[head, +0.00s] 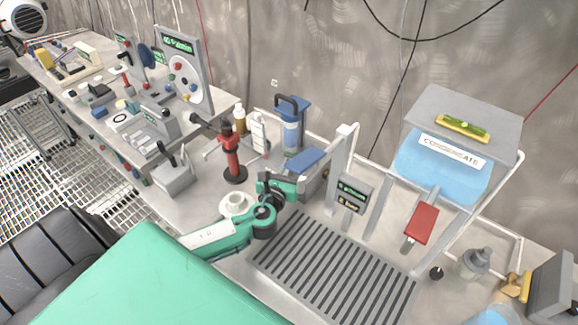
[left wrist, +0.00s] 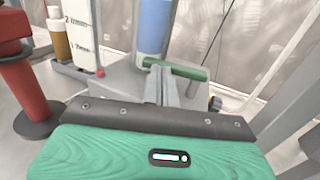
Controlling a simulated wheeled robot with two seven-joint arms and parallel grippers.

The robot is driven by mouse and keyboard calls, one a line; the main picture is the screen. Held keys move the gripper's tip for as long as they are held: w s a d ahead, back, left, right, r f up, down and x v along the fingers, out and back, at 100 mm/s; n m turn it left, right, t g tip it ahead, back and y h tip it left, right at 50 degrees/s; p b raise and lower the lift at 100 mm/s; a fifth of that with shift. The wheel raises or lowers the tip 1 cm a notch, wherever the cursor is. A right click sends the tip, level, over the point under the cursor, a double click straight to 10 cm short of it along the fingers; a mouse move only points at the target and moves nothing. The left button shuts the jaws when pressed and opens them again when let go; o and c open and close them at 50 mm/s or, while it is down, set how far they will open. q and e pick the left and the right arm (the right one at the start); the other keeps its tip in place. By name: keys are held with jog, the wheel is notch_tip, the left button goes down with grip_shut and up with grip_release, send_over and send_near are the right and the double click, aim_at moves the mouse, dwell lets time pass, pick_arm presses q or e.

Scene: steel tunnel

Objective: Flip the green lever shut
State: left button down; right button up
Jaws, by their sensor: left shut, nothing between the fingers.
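A green lever (left wrist: 178,69) shows in the left wrist view as a short bar lying roughly sideways, slightly tilted, at the foot of a blue upright cylinder (left wrist: 155,28). In the head view the blue-topped cylinder unit (head: 290,130) stands at the back of the bench; I cannot make out its lever there. My left gripper (head: 297,184) is low in front of this unit. In the left wrist view its closed fingers (left wrist: 163,84) point at the lever and overlap it; I cannot tell whether they touch. They hold nothing. My right gripper is out of view.
A red stand (head: 232,160) and a white cup (head: 236,203) are left of my gripper. A display post (head: 350,195) and a slatted grate (head: 330,268) are to the right. A condensate tank (head: 420,165) with a red handle (head: 421,224) stands further right.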

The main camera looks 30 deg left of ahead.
pick_arm(q)
jog(key=shift+w+a, duration=0.4)
jog(key=shift+r, duration=0.1)
jog(key=shift+a+p, duration=0.1)
jog(key=shift+p, duration=0.2)
jog(key=b+v, duration=0.3)
jog(key=v, duration=1.1)
dwell(0.5)
